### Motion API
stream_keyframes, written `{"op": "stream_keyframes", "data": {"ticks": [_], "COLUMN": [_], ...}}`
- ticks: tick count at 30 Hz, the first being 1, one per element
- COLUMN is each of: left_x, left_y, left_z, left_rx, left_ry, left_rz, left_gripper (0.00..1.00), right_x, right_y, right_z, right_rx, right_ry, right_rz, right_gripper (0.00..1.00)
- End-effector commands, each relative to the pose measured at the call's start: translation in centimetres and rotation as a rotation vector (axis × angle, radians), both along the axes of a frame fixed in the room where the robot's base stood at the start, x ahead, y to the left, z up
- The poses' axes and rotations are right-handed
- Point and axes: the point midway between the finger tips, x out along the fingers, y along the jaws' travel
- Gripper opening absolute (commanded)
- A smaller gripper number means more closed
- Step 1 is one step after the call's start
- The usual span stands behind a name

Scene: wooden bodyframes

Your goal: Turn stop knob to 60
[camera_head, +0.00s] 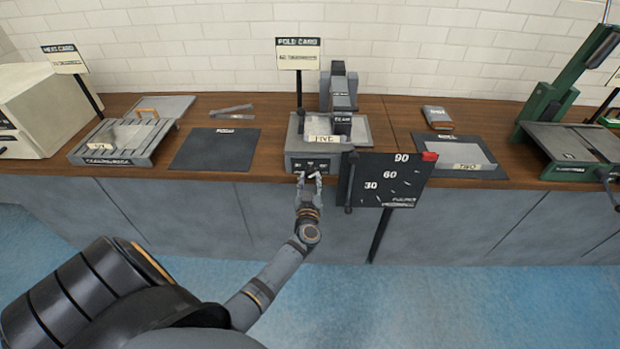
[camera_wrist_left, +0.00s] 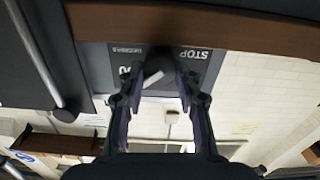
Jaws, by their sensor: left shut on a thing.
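The stop knob (camera_wrist_left: 158,70) is a dark round knob with a white pointer line that slants in the left wrist view. It sits on a dark front panel (camera_wrist_left: 208,68) with an upside-down STOP label. My left gripper (camera_head: 311,177) also shows in the left wrist view (camera_wrist_left: 158,78), with its two fingers on either side of the knob, shut on it. In the head view the gripper hides the knob at the front of the grey folding machine (camera_head: 296,160). Part of the panel's number marking is cut off by a finger, so the pointer's value is unclear. My right gripper is out of view.
A grey rod (camera_wrist_left: 48,60) is close in the left wrist view. The wooden counter (camera_head: 255,184) runs behind.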

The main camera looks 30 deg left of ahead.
Motion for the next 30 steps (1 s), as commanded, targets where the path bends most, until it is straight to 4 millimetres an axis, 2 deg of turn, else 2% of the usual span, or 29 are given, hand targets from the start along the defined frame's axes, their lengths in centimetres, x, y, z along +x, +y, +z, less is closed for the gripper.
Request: {"op": "stream_keyframes", "data": {"ticks": [12,21,30], "left_x": [-0.1,-0.1,-0.1], "left_y": [0.1,0.1,0.2], "left_z": [0.0,-0.1,-0.2], "left_rx": [-0.331,-0.543,-0.678], "left_ry": [-0.2,-0.331,-0.413], "left_rz": [0.001,0.001,0.002], "left_gripper": [0.02,0.02,0.02], "right_x": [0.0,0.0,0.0], "right_y": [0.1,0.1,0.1], "right_z": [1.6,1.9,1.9], "right_rx": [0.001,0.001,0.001], "right_ry": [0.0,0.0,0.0], "right_rz": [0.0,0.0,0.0], "right_gripper": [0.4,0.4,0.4]}}
